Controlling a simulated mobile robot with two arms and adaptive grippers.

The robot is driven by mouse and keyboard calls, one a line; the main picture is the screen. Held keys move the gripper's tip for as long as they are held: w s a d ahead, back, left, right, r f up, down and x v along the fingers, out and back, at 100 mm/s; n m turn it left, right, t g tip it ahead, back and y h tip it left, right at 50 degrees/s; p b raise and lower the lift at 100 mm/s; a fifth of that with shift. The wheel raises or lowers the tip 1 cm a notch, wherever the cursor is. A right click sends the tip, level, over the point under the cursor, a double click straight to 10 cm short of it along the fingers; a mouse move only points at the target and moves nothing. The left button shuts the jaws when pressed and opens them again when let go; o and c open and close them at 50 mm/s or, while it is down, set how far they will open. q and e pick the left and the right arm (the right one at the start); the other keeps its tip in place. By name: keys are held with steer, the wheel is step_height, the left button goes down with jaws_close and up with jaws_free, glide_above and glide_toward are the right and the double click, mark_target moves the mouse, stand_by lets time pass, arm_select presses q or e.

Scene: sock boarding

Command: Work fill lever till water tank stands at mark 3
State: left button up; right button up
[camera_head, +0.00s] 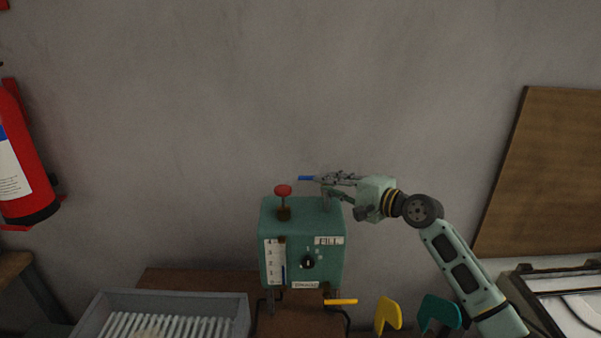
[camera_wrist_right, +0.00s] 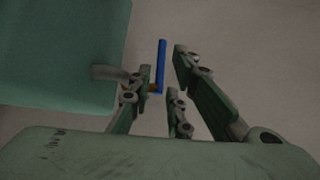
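The teal boarding machine (camera_head: 301,219) stands on a brown bench. Its front has a FILL label (camera_head: 328,240) and a white gauge (camera_head: 275,262) numbered up to 4. A short dark-blue column shows low on the gauge; its exact level is too small to read. The blue-handled fill lever (camera_head: 307,178) sticks out above the machine top. My right gripper (camera_head: 327,179) is at the lever, coming from the right. In the wrist view, the blue handle (camera_wrist_right: 161,65) shows in the gap between the spread fingers (camera_wrist_right: 160,68), with no clear contact. My left gripper is out of view.
A red knob (camera_head: 283,190) stands on the machine top, left of the lever. A dark dial (camera_head: 308,262) and a yellow lever (camera_head: 341,302) are on the front. A grey ribbed tray (camera_head: 175,297) is at left. Yellow (camera_head: 388,315) and teal (camera_head: 438,312) shapes stand at right.

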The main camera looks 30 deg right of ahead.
mark_target(312, 179)
steer(key=x, duration=0.1)
steer(key=p+x, duration=0.1)
steer(key=x, duration=0.1)
steer(key=shift+w+a+r+p, duration=0.15)
steer(key=shift+w+r+p, duration=0.15)
steer(key=shift+w+p, duration=0.05)
steer(key=x, duration=0.2)
steer(key=shift+w+f+p, duration=0.2)
steer(key=shift+w+p, duration=0.05)
steer(key=shift+p, duration=0.05)
steer(key=shift+w+a+f, duration=0.2)
steer(key=shift+w, duration=0.3)
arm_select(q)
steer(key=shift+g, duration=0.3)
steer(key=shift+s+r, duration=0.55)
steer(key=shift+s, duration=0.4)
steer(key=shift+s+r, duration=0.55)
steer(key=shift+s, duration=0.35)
arm_select(e)
jaws_close()
